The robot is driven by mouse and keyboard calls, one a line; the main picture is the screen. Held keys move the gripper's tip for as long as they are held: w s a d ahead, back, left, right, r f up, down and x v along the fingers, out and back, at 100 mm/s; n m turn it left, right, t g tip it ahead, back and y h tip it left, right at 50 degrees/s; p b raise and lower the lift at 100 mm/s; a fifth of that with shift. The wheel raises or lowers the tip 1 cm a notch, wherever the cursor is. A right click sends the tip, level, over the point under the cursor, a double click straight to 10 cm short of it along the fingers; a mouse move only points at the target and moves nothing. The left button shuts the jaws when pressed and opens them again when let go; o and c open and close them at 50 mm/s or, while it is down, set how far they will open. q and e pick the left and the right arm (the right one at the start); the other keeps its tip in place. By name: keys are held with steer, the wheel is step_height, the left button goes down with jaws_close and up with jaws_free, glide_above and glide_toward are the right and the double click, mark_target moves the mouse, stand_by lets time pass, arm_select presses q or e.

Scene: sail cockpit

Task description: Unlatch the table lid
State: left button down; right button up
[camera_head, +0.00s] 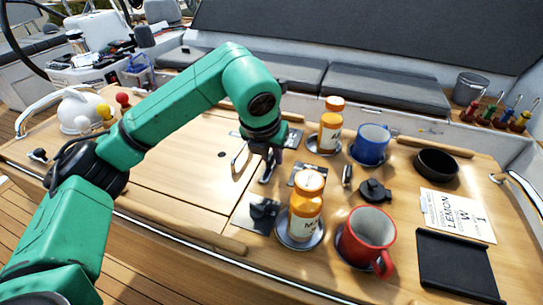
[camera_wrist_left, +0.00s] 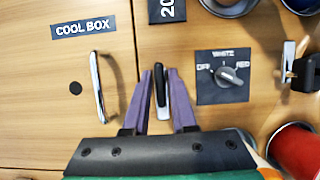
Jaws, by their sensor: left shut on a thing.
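The table lid (camera_head: 165,165) is a flush wooden panel in the left half of the table, with a chrome loop handle (camera_head: 240,158). The handle also shows in the left wrist view (camera_wrist_left: 101,88), below a COOL BOX label. My left gripper (camera_head: 267,170) reaches down to the table just right of the handle. In the left wrist view its two purple fingers (camera_wrist_left: 160,92) are closed around a small upright black-and-silver latch lever (camera_wrist_left: 158,82). In the head view the gripper hides this latch. My right gripper is not in view.
A switch panel marked OFF, WHITE, RED (camera_wrist_left: 222,76) lies right of the latch. Orange-capped bottles (camera_head: 305,205), a red mug (camera_head: 367,237), a blue mug (camera_head: 371,143) and a black bowl (camera_head: 436,163) crowd the right side. A white kettle (camera_head: 82,110) stands far left.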

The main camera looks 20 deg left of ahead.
arm_select(q)
steer(key=shift+r, duration=0.1)
stand_by(0.3)
steer(key=c, duration=0.8)
jaws_free()
steer(key=shift+c, duration=0.2)
steer(key=b+v, duration=0.1)
steer(key=v, duration=0.8)
step_height(320, 180, up, 5)
steer(key=p, duration=0.1)
glide_above(267, 174)
steer(key=s, duration=0.3)
steer(key=shift+w+a, duration=0.1)
steer(key=shift+w, duration=0.15)
steer(key=shift+w, duration=0.1)
